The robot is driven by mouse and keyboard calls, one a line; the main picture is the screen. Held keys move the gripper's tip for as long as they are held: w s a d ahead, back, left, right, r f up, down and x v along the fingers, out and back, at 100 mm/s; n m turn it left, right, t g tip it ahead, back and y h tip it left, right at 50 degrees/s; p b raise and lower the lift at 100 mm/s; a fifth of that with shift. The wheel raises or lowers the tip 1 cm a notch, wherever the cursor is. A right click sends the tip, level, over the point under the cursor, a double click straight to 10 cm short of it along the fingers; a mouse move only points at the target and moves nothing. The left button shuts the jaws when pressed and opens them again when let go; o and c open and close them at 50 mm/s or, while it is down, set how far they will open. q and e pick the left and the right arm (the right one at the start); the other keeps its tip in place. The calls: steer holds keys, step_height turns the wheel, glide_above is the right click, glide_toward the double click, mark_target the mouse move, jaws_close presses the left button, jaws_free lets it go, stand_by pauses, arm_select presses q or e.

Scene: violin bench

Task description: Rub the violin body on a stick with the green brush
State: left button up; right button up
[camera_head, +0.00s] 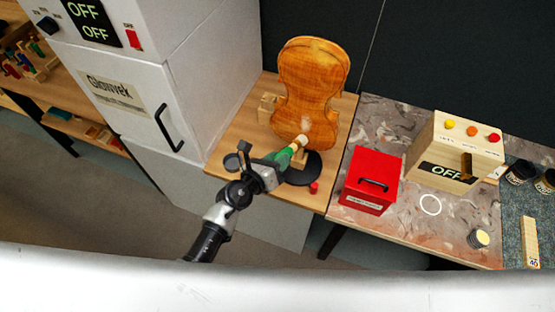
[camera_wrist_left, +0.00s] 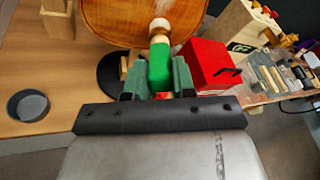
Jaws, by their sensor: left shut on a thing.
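The orange-brown violin body (camera_head: 311,85) stands upright over a black round base (camera_head: 301,170) on the wooden table. A pale, hazy patch shows on its lower front. My left gripper (camera_head: 277,165) is shut on the green brush (camera_head: 290,152), whose pale end points at the lower part of the violin body. In the left wrist view the green brush (camera_wrist_left: 160,66) sits between the fingers, its tip at the lower edge of the violin body (camera_wrist_left: 125,18); I cannot tell whether it touches. The stick is mostly hidden. My right gripper is not in view.
A red box (camera_head: 370,181) with a black handle and a cream box (camera_head: 455,150) marked OFF stand on the marbled bench to the right. A white cabinet (camera_head: 125,85) rises on the left. A dark round dish (camera_wrist_left: 28,105) lies left of my gripper.

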arm_select(q)
steer(key=shift+w+d, duration=0.2)
steer(key=shift+w, duration=0.45)
step_height(320, 180, up, 2)
steer(key=shift+p, duration=1.2)
steer(key=shift+r+b, duration=0.2)
steer(key=shift+b, duration=0.1)
steer(key=shift+w+d+r, duration=0.1)
steer(key=shift+r, duration=1.55)
steer(key=shift+w+r, duration=0.1)
steer(key=shift+r, duration=1.55)
steer(key=shift+s+f+b, duration=0.15)
steer(key=shift+f+b, duration=1.05)
steer(key=shift+f, duration=1.1)
steer(key=shift+s+f+b, duration=0.1)
steer(key=shift+f+b, duration=1.1)
steer(key=shift+f, duration=1.1)
